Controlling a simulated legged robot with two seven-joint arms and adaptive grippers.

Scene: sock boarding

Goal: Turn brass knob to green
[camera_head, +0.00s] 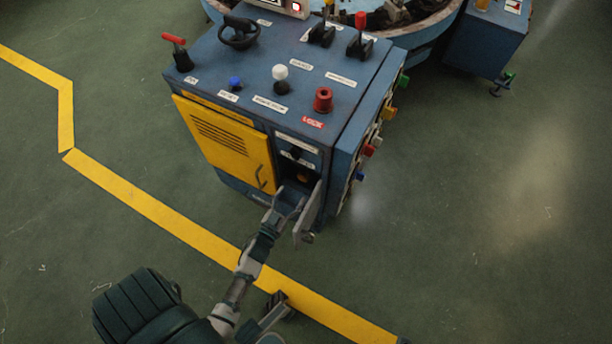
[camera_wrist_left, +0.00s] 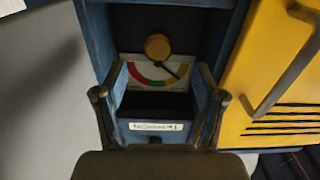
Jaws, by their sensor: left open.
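The brass knob (camera_wrist_left: 157,46) sits inside an open compartment in the cabinet front, and shows small and dark in the head view (camera_head: 302,177). Beside it in the wrist view is a pale dial plate (camera_wrist_left: 130,72) with red, green and orange-yellow bands. A thin dark pointer lies toward the green and orange side; its exact reading is unclear. My left gripper (camera_head: 287,203) is open at the compartment mouth. In the wrist view its fingers (camera_wrist_left: 160,82) stand apart with the knob beyond them, apparently untouched.
The compartment's grey door (camera_head: 308,216) stands open close to my left gripper. A yellow panel with a handle (camera_head: 225,145) is on the other side. The blue cabinet top (camera_head: 215,70) carries several levers and buttons. Open green floor lies to the right.

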